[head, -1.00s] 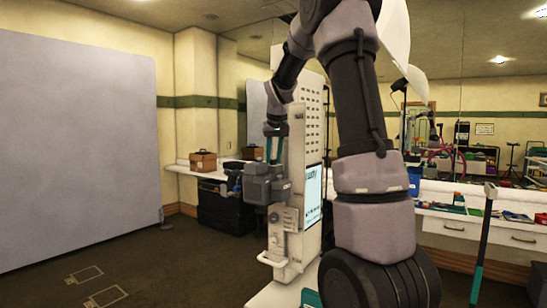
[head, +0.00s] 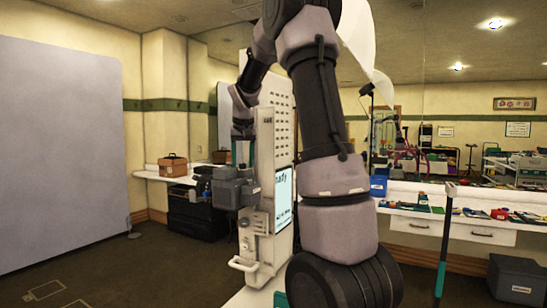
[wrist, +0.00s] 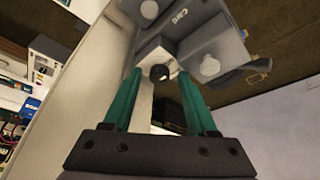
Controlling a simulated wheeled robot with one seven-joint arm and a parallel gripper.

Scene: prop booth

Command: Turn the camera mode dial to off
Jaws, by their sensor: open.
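The grey boxy camera (head: 236,191) sits on the side of a white upright booth panel (head: 265,150). In the wrist view the camera body (wrist: 185,28) fills the upper middle, with pale round knobs (wrist: 210,67) and a small dark round knob (wrist: 159,73) on a light block. I cannot tell for sure which one is the mode dial, and I cannot read its setting. My gripper (head: 242,154) points down just above the camera. Its teal fingers are open, and in the wrist view the gripper (wrist: 160,82) has the dark knob between its fingertips; contact is unclear.
A lit screen (head: 283,201) is on the booth's front, with a white handle (head: 243,264) low down. A large grey backdrop (head: 60,150) stands at left. A counter with drawers (head: 482,232) and a dark bin (head: 515,279) are at right.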

